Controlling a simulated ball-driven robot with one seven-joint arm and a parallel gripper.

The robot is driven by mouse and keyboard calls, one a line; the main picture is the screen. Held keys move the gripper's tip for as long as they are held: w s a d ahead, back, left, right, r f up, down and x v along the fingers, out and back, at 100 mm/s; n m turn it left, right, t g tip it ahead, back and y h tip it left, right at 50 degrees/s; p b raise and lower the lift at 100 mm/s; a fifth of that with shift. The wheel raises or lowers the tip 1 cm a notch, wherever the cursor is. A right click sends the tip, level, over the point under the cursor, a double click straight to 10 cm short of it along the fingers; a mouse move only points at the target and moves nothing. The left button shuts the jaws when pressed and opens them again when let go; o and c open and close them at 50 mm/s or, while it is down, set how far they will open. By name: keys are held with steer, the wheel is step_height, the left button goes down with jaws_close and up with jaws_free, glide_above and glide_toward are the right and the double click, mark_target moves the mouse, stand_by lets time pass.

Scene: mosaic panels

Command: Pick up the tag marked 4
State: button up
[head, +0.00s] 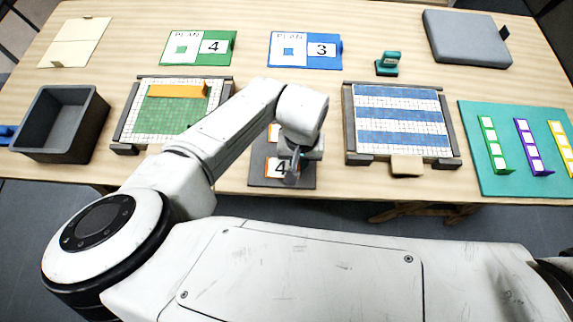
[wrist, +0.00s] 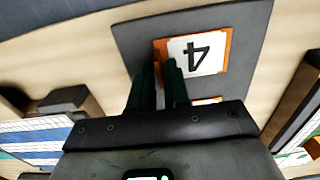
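The tag marked 4 (head: 279,169) is a white card with an orange border, lying on a dark grey tray (head: 254,178) at the table's front edge. In the wrist view the tag (wrist: 203,52) shows upside down. My gripper (head: 292,180) is low over the tray, at the tag's right side. In the wrist view its two dark green fingers (wrist: 160,66) stand a little apart beside the tag's orange edge. Nothing is seen held between them; whether they touch the tag cannot be told. A second orange-bordered tag (head: 274,133) on the tray is partly hidden by my arm.
A green mosaic panel (head: 170,118) with an orange bar is left of the tray; a blue-striped panel (head: 402,125) is right. Plan cards marked 4 (head: 214,47) and 3 (head: 321,49) stand behind. A dark bin (head: 60,150) is far left, a teal mat (head: 505,180) far right.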

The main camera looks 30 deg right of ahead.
jaws_close()
